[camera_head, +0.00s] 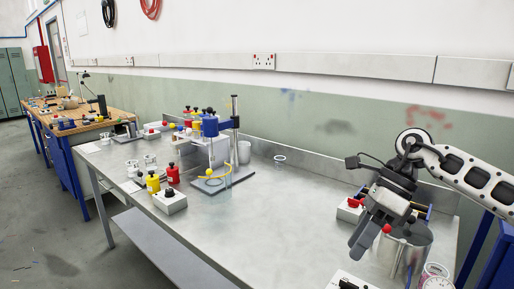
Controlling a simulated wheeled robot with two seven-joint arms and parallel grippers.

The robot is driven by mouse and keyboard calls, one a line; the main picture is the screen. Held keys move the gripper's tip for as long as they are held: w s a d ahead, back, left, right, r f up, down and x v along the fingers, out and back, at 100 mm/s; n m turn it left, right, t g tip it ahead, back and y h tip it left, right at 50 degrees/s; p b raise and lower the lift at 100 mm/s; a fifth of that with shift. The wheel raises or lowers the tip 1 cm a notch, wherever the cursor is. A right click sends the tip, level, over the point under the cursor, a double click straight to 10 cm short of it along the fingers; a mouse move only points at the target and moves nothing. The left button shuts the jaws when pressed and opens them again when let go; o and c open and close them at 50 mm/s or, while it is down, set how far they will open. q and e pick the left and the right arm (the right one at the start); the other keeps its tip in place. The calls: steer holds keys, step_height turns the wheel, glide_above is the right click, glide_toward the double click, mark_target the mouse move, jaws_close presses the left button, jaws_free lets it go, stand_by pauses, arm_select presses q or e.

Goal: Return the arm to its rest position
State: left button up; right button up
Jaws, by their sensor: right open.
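My right arm (472,175) comes in from the right side of the picture. My right gripper (362,240) hangs over the right part of the steel bench, pointing down and to the left. Its fingers overlap in this view; it is open and I see nothing held in it. It is in front of a shiny metal container (414,250) and partly hides it. I cannot tell whether they touch. My left gripper is not in view.
The steel bench (290,215) is clear in the middle.

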steer(key=s+a+f+m+t+y, duration=0.1)
steer(key=s+a+f+m+y, duration=0.15)
steer(key=a+m+y, duration=0.55)
steer(key=s+a+f+m+t+y, duration=0.1)
steer(key=s+a+y, duration=0.3)
steer(key=a, duration=0.8)
steer(key=d+f+m+t+h, duration=0.5)
steer(key=f+m+t, duration=0.25)
steer(key=m, duration=0.75)
steer(key=d+f+m+t+h, duration=0.5)
steer(key=f+m+t, duration=0.3)
steer(key=m, duration=0.6)
steer(key=s+d+f+m+g+h, duration=0.2)
steer(key=s+d+f+m, duration=0.1)
steer(key=s+f, duration=0.3)
steer(key=s+d+f+m+g+h, duration=0.3)
steer(key=s+f+m, duration=0.3)
steer(key=s, duration=0.1)
steer(key=shift+d+f, duration=0.2)
steer(key=shift+d, duration=0.15)
